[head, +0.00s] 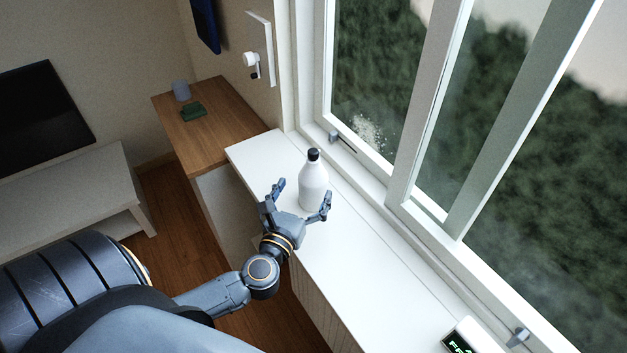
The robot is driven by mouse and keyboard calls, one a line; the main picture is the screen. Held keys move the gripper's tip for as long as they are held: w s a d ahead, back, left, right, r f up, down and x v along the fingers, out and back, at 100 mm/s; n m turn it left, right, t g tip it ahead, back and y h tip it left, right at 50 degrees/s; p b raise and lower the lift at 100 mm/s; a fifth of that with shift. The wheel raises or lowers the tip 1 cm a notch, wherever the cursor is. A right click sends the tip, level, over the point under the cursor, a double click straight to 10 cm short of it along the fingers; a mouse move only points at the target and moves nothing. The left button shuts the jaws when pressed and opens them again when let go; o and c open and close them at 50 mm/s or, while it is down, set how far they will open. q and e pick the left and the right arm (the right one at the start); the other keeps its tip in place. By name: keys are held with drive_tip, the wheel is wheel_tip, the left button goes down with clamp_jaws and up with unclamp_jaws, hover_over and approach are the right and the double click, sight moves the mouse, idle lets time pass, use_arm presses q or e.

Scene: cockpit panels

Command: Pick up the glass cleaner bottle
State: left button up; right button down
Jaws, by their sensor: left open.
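A white bottle with a black cap (313,180) stands upright on the white counter below the window. I see no label on it from here. My left gripper (303,192) is open at the near side of the bottle. One finger is to the left of the bottle and the other is in front of its lower right side. In this view the bottle is partly between the fingers; I cannot tell whether they touch it. My right gripper is not in view.
The white counter (345,258) is clear to the right of the bottle up to a small device with a green display (460,342). The window frame (410,215) borders the counter.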

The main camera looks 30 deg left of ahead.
sight(314, 175)
use_arm(q)
drive_tip(key=shift+w+a+r+p, duration=0.15)
drive_tip(key=shift+w+p, duration=0.1)
drive_tip(key=shift+w, duration=0.25)
drive_tip(key=shift+w+r+p, duration=0.1)
drive_tip(key=shift+w+p, duration=0.1)
drive_tip(key=shift+w, duration=0.3)
drive_tip(key=x, duration=0.2)
drive_tip(key=p+x, duration=0.1)
drive_tip(key=shift+w+f, duration=0.2)
drive_tip(key=shift+f, duration=0.1)
drive_tip(key=shift+w, duration=0.2)
drive_tip(key=shift+s, duration=0.1)
drive_tip(key=shift+c, duration=0.9)
drive_tip(key=c, duration=1.5)
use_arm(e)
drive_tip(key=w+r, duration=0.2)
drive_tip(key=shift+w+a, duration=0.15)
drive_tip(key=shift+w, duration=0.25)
